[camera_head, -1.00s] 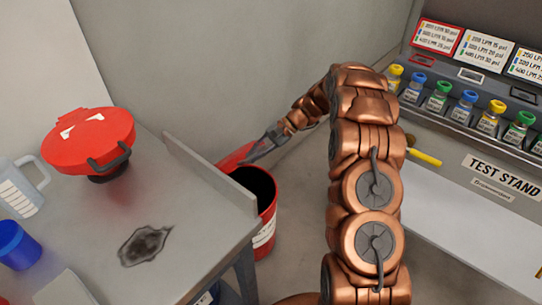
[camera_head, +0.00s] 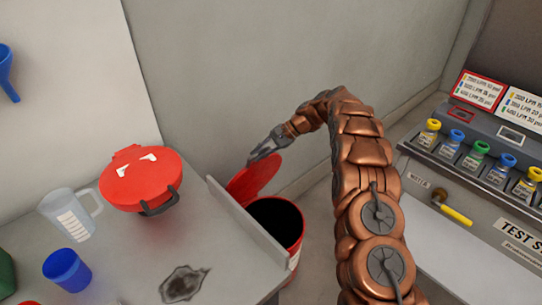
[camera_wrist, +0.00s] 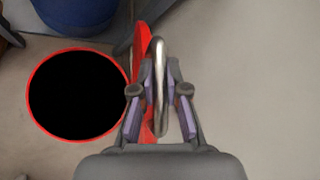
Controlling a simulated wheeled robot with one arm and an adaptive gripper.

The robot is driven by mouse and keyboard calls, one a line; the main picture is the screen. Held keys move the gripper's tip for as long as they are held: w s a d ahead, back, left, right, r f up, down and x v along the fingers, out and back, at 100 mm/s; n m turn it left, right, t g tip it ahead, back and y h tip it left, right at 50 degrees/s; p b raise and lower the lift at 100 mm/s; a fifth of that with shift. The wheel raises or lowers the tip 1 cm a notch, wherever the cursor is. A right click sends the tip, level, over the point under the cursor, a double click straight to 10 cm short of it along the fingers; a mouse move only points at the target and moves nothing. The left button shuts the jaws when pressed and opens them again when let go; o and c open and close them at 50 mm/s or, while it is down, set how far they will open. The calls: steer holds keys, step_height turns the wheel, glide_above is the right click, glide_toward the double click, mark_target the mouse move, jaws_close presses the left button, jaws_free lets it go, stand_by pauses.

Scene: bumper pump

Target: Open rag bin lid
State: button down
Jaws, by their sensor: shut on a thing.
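The rag bin is red with a dark, open mouth; its rim (camera_head: 303,229) shows beyond the bench edge in the head view, and as a red ring (camera_wrist: 30,78) at left in the wrist view. Its red lid (camera_head: 262,176) stands raised and tilted at the back of the mouth. In the wrist view the lid (camera_wrist: 142,45) is nearly edge-on, right of the mouth, with a metal loop handle (camera_wrist: 160,62). My gripper (camera_head: 256,158) is shut on that handle; its fingers (camera_wrist: 160,92) lie either side of it. The bin's lower body is partly hidden by the bench.
The grey bench's raised edge (camera_head: 245,218) stands close beside the bin. A red lidded container (camera_head: 140,185), a clear jug (camera_head: 70,215) and a blue cup (camera_head: 68,268) are on the bench. A test stand (camera_head: 470,195) is at right. A wall is behind the bin.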

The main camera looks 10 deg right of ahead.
steer(key=shift+w+a+r+p, duration=0.35)
steer(key=shift+w+a, duration=0.25)
steer(key=shift+w, duration=0.15)
steer(key=c, duration=1.2)
jaws_free()
steer(key=shift+v, duration=6)
steer(key=shift+s, duration=0.1)
